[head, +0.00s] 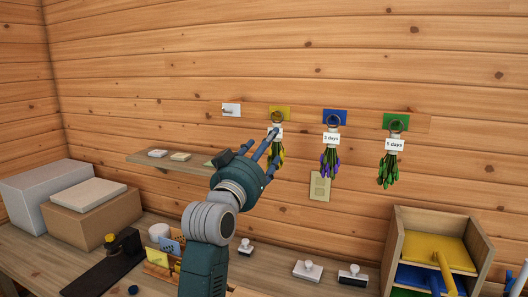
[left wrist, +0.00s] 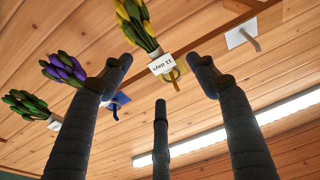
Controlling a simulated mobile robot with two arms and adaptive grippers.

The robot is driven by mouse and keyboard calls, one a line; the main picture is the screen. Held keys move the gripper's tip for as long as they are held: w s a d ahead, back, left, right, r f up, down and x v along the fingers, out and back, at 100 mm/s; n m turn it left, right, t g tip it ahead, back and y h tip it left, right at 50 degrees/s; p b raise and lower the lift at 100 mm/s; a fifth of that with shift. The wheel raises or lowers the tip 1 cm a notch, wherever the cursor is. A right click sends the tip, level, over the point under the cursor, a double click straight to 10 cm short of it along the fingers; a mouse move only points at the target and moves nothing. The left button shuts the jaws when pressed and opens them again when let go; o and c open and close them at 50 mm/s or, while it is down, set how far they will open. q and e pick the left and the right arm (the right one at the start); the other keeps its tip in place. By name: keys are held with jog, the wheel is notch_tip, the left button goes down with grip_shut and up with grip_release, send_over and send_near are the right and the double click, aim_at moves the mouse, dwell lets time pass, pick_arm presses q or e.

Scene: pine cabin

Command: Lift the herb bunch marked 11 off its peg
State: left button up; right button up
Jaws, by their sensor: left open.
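The herb bunch marked 11 (head: 279,156) has yellow flowers and hangs by a ring under a yellow plate (head: 286,110) on the wall. Its white tag is partly hidden by my finger in the head view. In the left wrist view the bunch (left wrist: 139,24) appears upside down, and its tag (left wrist: 162,65) reads "11 days". The ring and peg (left wrist: 173,79) show beside the tag. My left gripper (head: 268,149) is open in front of the bunch, its fingers (left wrist: 161,74) spread around the tag's place in the picture. I cannot tell whether they touch. My right gripper is out of view.
A purple bunch (head: 331,161) under a blue plate and a green bunch (head: 389,168) under a green plate hang to the right. A bare peg with a white plate (head: 231,110) is at left. A shelf (head: 145,157) and a workbench with boxes and stamps lie below.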

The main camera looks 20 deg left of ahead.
aim_at(274, 145)
pick_arm(q)
jog(key=x, duration=0.7)
jog(key=shift+f, duration=0.1)
jog(key=shift+w, duration=0.2)
jog(key=shift+c, duration=1.1)
jog(key=shift+s, duration=0.1)
jog(key=c, duration=0.8)
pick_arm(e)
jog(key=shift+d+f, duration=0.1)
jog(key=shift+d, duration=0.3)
pick_arm(q)
jog(key=shift+r, duration=0.25)
jog(key=shift+c, duration=0.2)
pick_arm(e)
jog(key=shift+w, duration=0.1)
